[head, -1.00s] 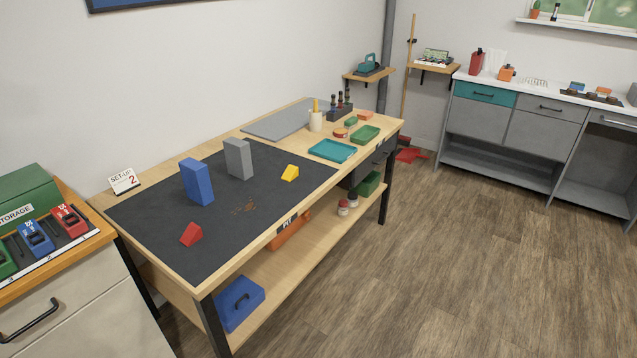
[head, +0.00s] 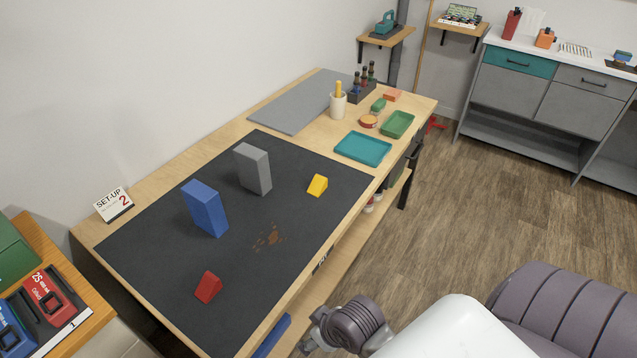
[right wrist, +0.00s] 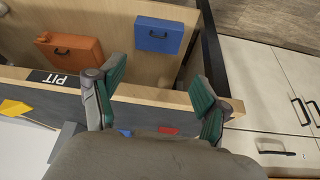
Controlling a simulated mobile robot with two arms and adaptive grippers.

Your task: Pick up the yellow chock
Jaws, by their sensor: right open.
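The yellow chock (head: 317,185) is a small wedge on the dark mat (head: 140,258), right of the grey block, in the head view. A yellow piece at the left edge of the right wrist view (right wrist: 14,108) looks like the same chock, partly cut off. My right gripper (right wrist: 155,78) is open and empty, with green-padded fingers over the table's front edge, apart from the chock. In the head view my right arm comes in at the bottom right, and its gripper (head: 316,330) is small and partly hidden. My left gripper is not in view.
A blue block (head: 205,209), a grey block (head: 253,168) and a red chock (head: 208,287) stand on the mat. Blue (right wrist: 159,35) and orange (right wrist: 70,52) cases sit on the lower shelf.

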